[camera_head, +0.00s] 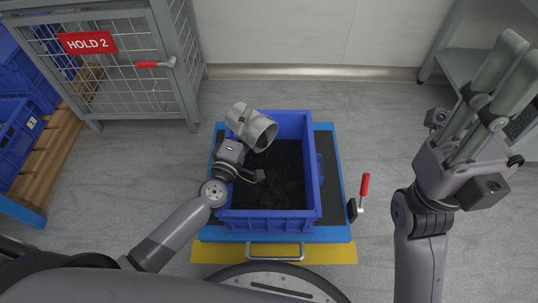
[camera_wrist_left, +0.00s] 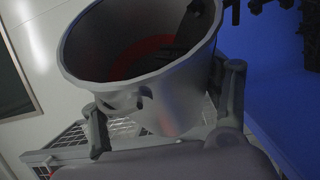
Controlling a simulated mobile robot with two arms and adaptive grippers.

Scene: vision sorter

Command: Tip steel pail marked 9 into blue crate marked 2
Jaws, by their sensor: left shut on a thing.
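The steel pail (camera_head: 252,127) is held tilted over the back left part of the blue crate (camera_head: 312,165), its mouth toward the crate's inside. My left gripper (camera_head: 236,145) is shut on the pail. In the left wrist view the pail (camera_wrist_left: 175,98) fills the middle, with reddish colour and a dark shape inside its mouth. Dark loose material (camera_head: 275,178) covers the crate's floor. No number is readable on pail or crate. My right gripper (camera_head: 510,75) is raised at the right, apart from the crate and holding nothing visible; its finger gap is unclear.
The crate stands on a blue-edged cart (camera_head: 332,190) with a dark top and a front handle. A red-handled lever (camera_head: 364,185) is at its right. A wire cage (camera_head: 105,70) marked HOLD 2 and blue bins (camera_head: 18,135) stand at the left. Grey floor lies between.

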